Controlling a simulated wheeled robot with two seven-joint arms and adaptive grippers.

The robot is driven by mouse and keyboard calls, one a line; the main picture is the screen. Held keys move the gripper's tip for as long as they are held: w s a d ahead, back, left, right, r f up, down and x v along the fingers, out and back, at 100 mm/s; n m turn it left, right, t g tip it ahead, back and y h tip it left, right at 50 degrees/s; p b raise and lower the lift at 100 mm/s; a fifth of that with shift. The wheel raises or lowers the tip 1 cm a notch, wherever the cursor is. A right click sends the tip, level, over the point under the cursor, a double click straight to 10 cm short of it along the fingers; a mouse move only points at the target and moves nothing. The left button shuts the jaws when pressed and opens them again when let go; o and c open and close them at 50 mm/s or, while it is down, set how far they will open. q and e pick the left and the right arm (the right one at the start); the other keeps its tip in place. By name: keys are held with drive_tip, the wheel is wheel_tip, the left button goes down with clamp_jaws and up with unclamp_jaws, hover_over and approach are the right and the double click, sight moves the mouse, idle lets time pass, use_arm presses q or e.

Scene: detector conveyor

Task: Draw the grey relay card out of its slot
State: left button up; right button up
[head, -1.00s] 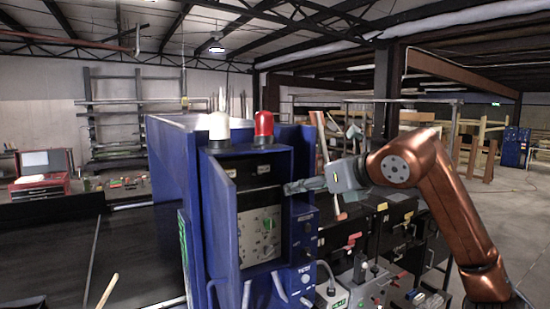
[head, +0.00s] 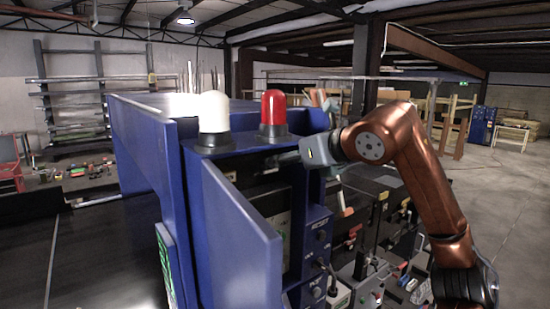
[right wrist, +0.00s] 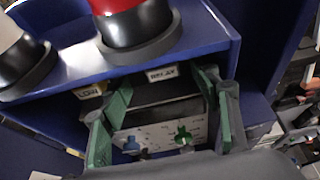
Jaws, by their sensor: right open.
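The blue cabinet (head: 225,215) has its door swung open toward me, and the door hides most of the bay in the head view. In the right wrist view, a label reading RELAY (right wrist: 177,72) sits on the upper edge of the bay. Below it is a dark face (right wrist: 160,114); I cannot tell whether this is the grey relay card. My right gripper (right wrist: 165,82) is open, with its green-lined fingers spread on either side of this dark area and nothing clearly held. In the head view the right gripper (head: 285,159) reaches into the upper bay from the right. My left gripper is out of view.
A white lamp (head: 214,120) and a red lamp (head: 273,112) stand on the cabinet top, close above the right gripper. A panel with knobs (right wrist: 160,137) lies below the bay. A black conveyor belt (head: 100,250) runs at left. Cluttered equipment (head: 375,260) stands at right.

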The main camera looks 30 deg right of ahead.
drive_tip(key=p+x, duration=0.1)
drive_tip(key=x, duration=0.4)
drive_tip(key=shift+d+f, duration=0.1)
drive_tip(key=shift+f, duration=0.05)
drive_tip(key=shift+w+f, duration=0.2)
drive_tip(key=shift+w, duration=0.5)
drive_tip(key=shift+v, duration=1.1)
drive_tip(key=shift+w+f, duration=0.3)
drive_tip(key=shift+w, duration=0.3)
drive_tip(key=c, duration=0.4)
drive_tip(key=shift+c, duration=0.8)
drive_tip(key=shift+s+r, duration=0.15)
drive_tip(key=shift+s, duration=0.3)
drive_tip(key=c, duration=0.3)
drive_tip(key=shift+c, duration=1)
drive_tip(key=shift+w, duration=0.25)
drive_tip(key=shift+c, duration=1.2)
drive_tip(key=shift+s, duration=0.2)
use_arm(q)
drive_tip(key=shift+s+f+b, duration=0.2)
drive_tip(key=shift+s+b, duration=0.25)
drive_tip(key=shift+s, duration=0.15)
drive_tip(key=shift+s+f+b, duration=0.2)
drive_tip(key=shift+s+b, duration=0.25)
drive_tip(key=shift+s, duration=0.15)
use_arm(e)
drive_tip(key=s, duration=0.7)
drive_tip(key=shift+s, duration=0.25)
